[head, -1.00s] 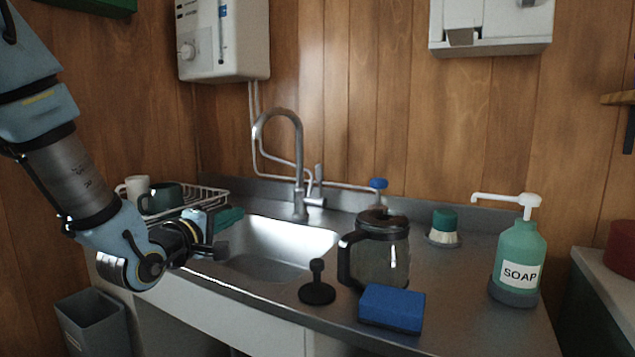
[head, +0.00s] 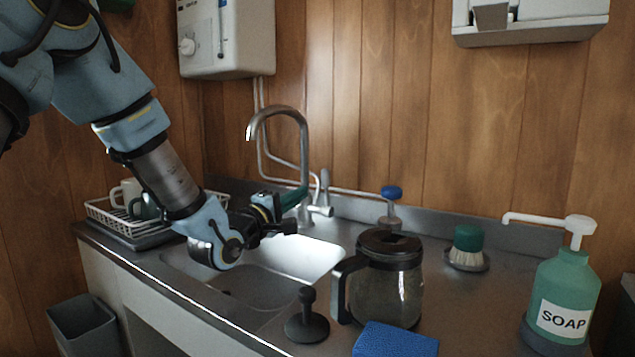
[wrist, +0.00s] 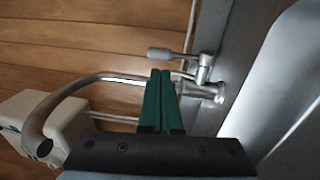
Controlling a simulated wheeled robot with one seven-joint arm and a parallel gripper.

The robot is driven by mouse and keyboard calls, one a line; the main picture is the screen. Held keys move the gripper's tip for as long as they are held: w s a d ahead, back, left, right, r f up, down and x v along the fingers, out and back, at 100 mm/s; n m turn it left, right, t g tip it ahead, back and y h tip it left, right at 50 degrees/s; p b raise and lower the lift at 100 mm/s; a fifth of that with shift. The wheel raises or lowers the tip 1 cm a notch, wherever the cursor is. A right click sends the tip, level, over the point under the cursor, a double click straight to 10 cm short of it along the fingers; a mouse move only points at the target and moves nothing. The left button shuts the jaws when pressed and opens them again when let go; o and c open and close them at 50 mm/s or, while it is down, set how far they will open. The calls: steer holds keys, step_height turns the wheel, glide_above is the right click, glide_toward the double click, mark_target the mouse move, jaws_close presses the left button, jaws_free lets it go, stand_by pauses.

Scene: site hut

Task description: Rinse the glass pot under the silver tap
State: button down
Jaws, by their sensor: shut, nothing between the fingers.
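The glass pot (head: 391,292), with a black lid and black handle, stands upright on the counter to the right of the sink, its handle toward the left. The silver tap (head: 303,150) rises at the back of the sink (head: 255,286), with a lever (head: 325,183) at its right. No water shows at the spout. My gripper (head: 303,192) is shut and empty above the sink, its green fingers toward the tap. In the wrist view the fingers (wrist: 161,73) lie together, with the tap's neck (wrist: 62,98) behind them and the lever (wrist: 168,54) beyond their tips.
A black plunger (head: 307,322) and a blue sponge (head: 395,341) stand in front of the pot. A brush (head: 467,247) and soap bottle (head: 564,300) are to the right. A dish rack (head: 110,215) with mugs is left of the sink.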

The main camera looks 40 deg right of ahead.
mark_target(323, 177)
steer(key=p+x, duration=0.1)
steer(key=x, duration=0.6)
steer(key=shift+w+d, duration=0.1)
steer(key=shift+d, duration=0.25)
steer(key=shift+w+d+r, duration=0.25)
steer(key=shift+d+r, duration=0.05)
steer(key=shift+d, duration=0.35)
steer(key=shift+r, duration=0.2)
steer(key=shift+s, duration=0.1)
